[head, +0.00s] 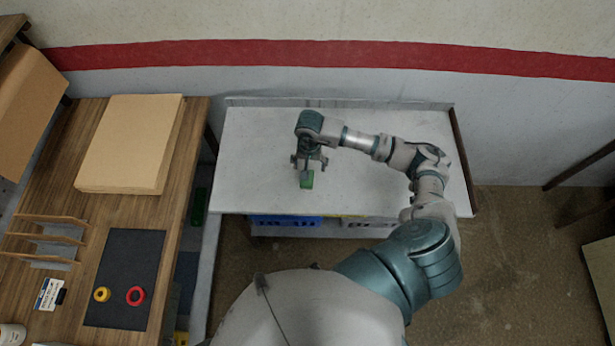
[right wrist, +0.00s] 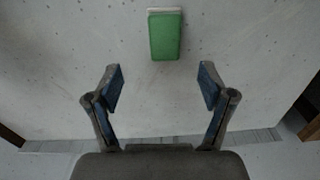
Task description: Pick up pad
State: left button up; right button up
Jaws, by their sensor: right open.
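The pad (head: 307,180) is a small green block with a pale edge, lying on the light grey table (head: 250,160). In the right wrist view the pad (right wrist: 165,36) lies beyond the fingertips, roughly centred between them and apart from both. My right gripper (head: 308,165) is over the table just behind the pad in the head view. In the right wrist view the right gripper (right wrist: 160,88) is open, with nothing between its fingers. My left gripper is not in view.
A wooden bench (head: 190,150) stands at the left with a cardboard box (head: 130,145), a dark mat (head: 125,270), and yellow (head: 101,295) and red (head: 136,296) rings. Blue (head: 285,221) and grey crates sit under the table. The tabletop around the pad is clear.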

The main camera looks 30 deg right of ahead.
jog(key=f, duration=0.4)
jog(key=shift+w+a+f, duration=0.1)
jog(key=shift+w+a, duration=0.05)
jog(key=shift+a, duration=0.15)
jog(key=shift+a+f+p, duration=0.4)
jog(key=shift+f, duration=0.1)
notch_tip(320, 180, down, 4)
jog(key=shift+d+r+p, duration=0.15)
jog(key=shift+p, duration=0.25)
jog(key=shift+d+f, duration=0.2)
jog(key=shift+f, duration=0.1)
jog(key=shift+d+f, duration=0.1)
jog(key=shift+d, duration=0.15)
jog(key=shift+c, duration=1)
jog(key=shift+a, duration=0.15)
jog(key=c, duration=0.8)
jog(key=shift+a, duration=0.15)
jog(key=shift+c, duration=1.2)
jog(key=shift+a, duration=0.1)
